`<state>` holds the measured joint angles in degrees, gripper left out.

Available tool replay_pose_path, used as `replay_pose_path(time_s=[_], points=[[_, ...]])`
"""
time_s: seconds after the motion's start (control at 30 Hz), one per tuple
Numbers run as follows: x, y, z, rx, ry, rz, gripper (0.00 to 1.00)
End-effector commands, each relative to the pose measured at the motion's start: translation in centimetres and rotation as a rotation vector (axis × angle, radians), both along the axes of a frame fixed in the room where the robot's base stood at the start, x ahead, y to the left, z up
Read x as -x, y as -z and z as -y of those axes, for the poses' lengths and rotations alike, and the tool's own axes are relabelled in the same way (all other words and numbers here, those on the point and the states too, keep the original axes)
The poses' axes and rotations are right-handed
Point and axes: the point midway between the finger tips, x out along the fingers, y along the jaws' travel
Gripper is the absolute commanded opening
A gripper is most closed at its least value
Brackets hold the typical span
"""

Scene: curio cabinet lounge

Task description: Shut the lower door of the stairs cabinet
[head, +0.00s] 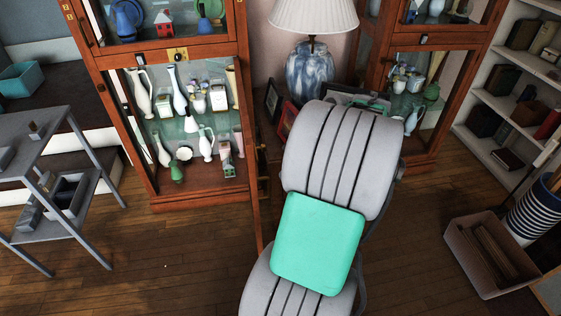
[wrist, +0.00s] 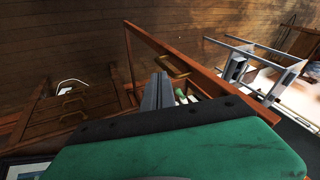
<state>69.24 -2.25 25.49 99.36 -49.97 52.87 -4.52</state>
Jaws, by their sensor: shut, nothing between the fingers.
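The stairs cabinet (head: 166,52) is a tall wooden case beside the stairs at the left of the head view. Its lower door (head: 257,215) stands open, seen nearly edge-on, jutting toward me from the cabinet's right side. In the wrist view the lower door (wrist: 145,38) is a wooden frame with a brass handle (wrist: 175,66). Vases and figurines show on the shelves of the open lower part. My gripper (wrist: 157,88) is shut and empty, close to the door's frame and handle; I cannot tell whether it touches. My arm hides it in the head view.
A chest of drawers (wrist: 70,105) stands left in the wrist view. A blue-white lamp (head: 310,70) and picture frames stand right of the cabinet. A second glass cabinet (head: 440,50) is farther right. A grey metal table (head: 40,150) stands at left. Floor before the cabinet is clear.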

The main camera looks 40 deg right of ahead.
Motion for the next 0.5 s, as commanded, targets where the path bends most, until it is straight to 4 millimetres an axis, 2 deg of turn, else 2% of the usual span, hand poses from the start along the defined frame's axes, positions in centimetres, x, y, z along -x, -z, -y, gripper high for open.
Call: replay_pose_path(time_s=[0.03, 0.1, 0.17, 0.27, 0.5], points=[[1.4, -2.0, 2.6, -0.007, -0.002, 0.053, 0.0], [2.8, -3.3, 4.7, -0.001, -0.035, 0.121, 0.0], [3.7, -3.9, 5.6, 0.004, -0.055, 0.157, 0.0], [4.2, -4.0, 6.1, 0.01, -0.074, 0.184, 0.0], [2.1, -0.7, 4.8, 0.009, -0.081, 0.186, 0.0]])
